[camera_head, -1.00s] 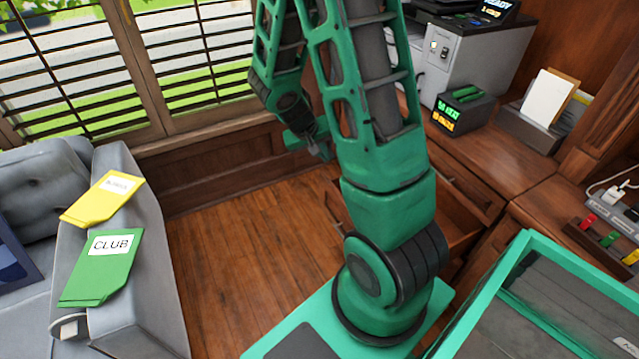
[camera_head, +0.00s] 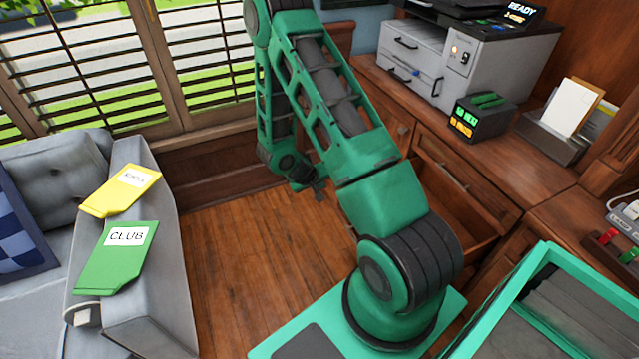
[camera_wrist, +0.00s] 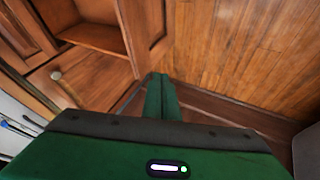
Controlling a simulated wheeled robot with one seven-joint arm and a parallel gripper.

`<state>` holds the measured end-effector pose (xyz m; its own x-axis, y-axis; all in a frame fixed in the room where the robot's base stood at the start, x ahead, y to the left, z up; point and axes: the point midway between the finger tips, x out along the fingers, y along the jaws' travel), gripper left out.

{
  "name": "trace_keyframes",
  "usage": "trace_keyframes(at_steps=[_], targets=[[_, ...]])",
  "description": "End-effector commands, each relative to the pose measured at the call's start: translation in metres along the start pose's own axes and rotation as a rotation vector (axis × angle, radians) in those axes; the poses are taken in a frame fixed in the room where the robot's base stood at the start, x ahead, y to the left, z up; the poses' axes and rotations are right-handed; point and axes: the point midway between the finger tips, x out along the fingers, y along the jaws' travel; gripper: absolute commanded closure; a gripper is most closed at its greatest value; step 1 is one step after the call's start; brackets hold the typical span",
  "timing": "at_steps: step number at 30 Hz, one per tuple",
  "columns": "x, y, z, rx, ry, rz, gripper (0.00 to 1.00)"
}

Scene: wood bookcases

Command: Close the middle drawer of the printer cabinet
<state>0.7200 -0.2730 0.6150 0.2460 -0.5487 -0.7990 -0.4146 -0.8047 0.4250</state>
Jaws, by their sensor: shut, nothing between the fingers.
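The wood printer cabinet (camera_head: 520,165) stands at the right under the printer. Below its closed upper drawer front (camera_head: 465,185), the middle drawer (camera_head: 447,212) is pulled out, with its hollow inside showing. My arm hides part of it. In the wrist view the open drawer (camera_wrist: 95,38) is at the upper left, its front panel (camera_wrist: 148,30) standing out from the cabinet. My gripper (camera_head: 319,191) is left of the drawer, beyond my arm's upper links. Its fingers show shut and empty in the wrist view (camera_wrist: 160,95). I see no contact with the drawer.
A grey sofa (camera_head: 150,255) with yellow and green folders stands at the left, beneath shuttered windows. The wood floor (camera_head: 235,250) between sofa and cabinet is clear. A printer (camera_head: 475,65) and small black device (camera_head: 481,115) stand on the cabinet top.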

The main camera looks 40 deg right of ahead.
Motion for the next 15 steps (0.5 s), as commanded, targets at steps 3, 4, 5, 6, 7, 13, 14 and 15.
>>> trace_keyframes(at_steps=[3,4,5,6,7,13,14,15], targets=[[0.024,0.001,0.002,0.002,-0.004,0.002,1.0],[0.03,0.001,0.001,0.002,-0.003,0.001,1.0],[0.036,0.001,0.002,0.002,-0.003,0.001,1.0],[0.043,0.001,0.001,0.002,-0.003,0.001,1.0],[0.049,0.001,0.001,0.002,-0.003,0.001,1.0],[0.067,0.02,0.0,0.003,-0.001,0.003,1.0],[0.069,0.023,0.0,0.003,-0.001,0.002,1.0],[0.07,0.026,0.0,0.003,-0.001,0.001,1.0]])
